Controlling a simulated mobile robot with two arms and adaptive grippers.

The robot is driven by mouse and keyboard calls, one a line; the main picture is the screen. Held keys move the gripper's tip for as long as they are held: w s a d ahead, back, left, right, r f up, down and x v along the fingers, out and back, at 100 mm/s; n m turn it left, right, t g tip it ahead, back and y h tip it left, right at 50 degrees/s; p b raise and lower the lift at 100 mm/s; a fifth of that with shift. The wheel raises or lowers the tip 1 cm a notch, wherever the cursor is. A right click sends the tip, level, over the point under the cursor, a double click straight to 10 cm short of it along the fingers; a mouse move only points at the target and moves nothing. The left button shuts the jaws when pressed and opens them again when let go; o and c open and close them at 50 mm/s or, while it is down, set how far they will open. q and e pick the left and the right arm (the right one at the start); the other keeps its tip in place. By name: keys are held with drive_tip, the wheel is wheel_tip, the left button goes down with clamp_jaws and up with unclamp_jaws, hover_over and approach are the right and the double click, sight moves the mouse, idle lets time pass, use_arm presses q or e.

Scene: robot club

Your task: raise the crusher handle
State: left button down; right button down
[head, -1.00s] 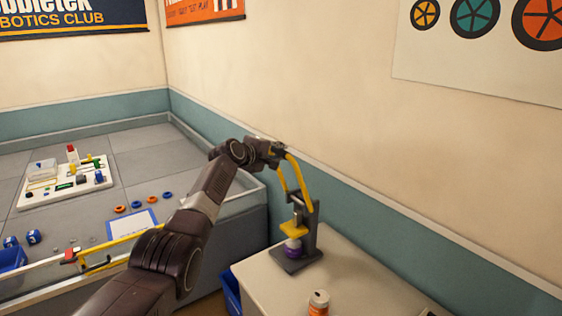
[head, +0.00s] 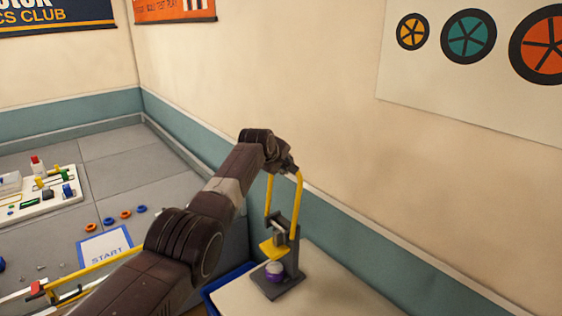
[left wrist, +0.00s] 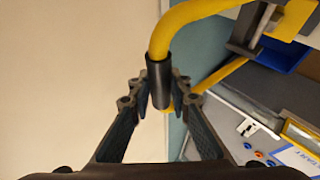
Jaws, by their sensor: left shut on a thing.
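The crusher (head: 290,250) stands on the pale cabinet top, with a dark upright frame, a yellow press plate (head: 271,248) and a yellow bent-tube handle (head: 298,195). The handle points up above the frame. My left gripper (head: 284,166) is at the handle's top end, mostly hidden by my wrist in the head view. In the left wrist view, my left gripper (left wrist: 157,98) is shut on the handle's black grip (left wrist: 157,72), with a finger on each side. A purple and white round object (head: 275,272) sits under the plate. My right gripper is not in view.
The cabinet top (head: 330,290) is clear right of the crusher. A wall (head: 330,120) rises close behind it. A blue bin (head: 222,287) is beside the cabinet. At left, a grey table (head: 120,165) holds a parts board (head: 45,205), several rings and a START sheet (head: 105,246).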

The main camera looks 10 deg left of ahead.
use_arm(q)
drive_tip(key=shift+w+d+r, duration=0.1)
drive_tip(key=shift+r, duration=0.2)
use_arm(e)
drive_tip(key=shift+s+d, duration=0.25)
use_arm(q)
drive_tip(key=c, duration=2)
unclamp_jaws()
drive_tip(key=shift+o, duration=1.2)
drive_tip(key=shift+w+d+f, duration=0.1)
drive_tip(key=shift+w+d, duration=0.05)
drive_tip(key=shift+w+d+f, duration=0.1)
drive_tip(key=shift+f, duration=0.05)
drive_tip(key=shift+s, duration=0.2)
drive_tip(key=v, duration=1.1)
drive_tip(key=shift+s+r, duration=0.25)
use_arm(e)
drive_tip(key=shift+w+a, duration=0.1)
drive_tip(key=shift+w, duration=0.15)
